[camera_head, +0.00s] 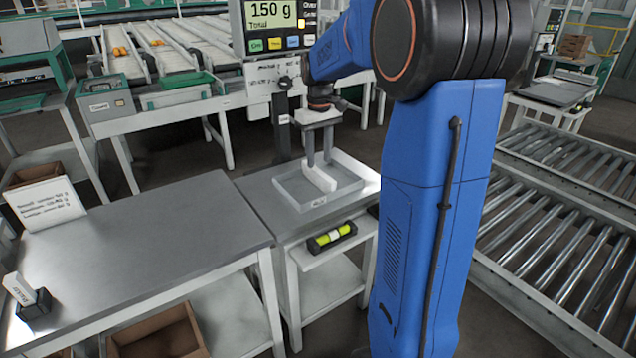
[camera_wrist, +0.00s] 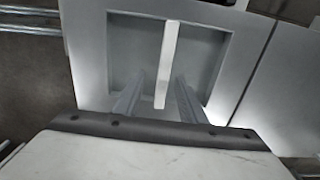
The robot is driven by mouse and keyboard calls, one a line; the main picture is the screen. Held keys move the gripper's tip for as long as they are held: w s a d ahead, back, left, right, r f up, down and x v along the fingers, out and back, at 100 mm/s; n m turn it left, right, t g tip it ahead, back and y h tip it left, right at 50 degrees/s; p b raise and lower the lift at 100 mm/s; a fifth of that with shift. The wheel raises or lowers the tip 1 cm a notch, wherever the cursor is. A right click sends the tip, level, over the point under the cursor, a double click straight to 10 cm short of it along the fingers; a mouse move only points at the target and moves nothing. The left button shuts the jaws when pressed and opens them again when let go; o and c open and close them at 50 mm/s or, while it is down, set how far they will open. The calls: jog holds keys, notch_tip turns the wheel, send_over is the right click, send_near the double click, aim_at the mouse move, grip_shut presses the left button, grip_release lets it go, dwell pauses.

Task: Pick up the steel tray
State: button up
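The steel tray (camera_head: 290,196) is a shallow, grey, open box on the metal bench beneath the scale display. A pale upright bar (camera_head: 320,178) crosses its middle. My gripper (camera_head: 319,162) points down over the tray, its fingers apart and low. In the wrist view the tray (camera_wrist: 111,60) fills the upper middle and the white bar (camera_wrist: 168,60) runs between the two fingers of my gripper (camera_wrist: 158,88). A gap shows on each side of the bar, so nothing is gripped. I cannot tell exactly how far down the fingertips reach.
A display (camera_head: 272,22) reading 150 g stands on a post behind the tray.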

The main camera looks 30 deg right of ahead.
aim_at(318, 170)
jog(key=shift+s+a+f, duration=0.1)
jog(key=shift+f, duration=0.85)
jog(key=shift+s+a+f, duration=0.15)
jog(key=shift+f, duration=0.8)
jog(key=shift+s+a+f, duration=0.1)
jog(key=shift+f, duration=0.85)
grip_shut()
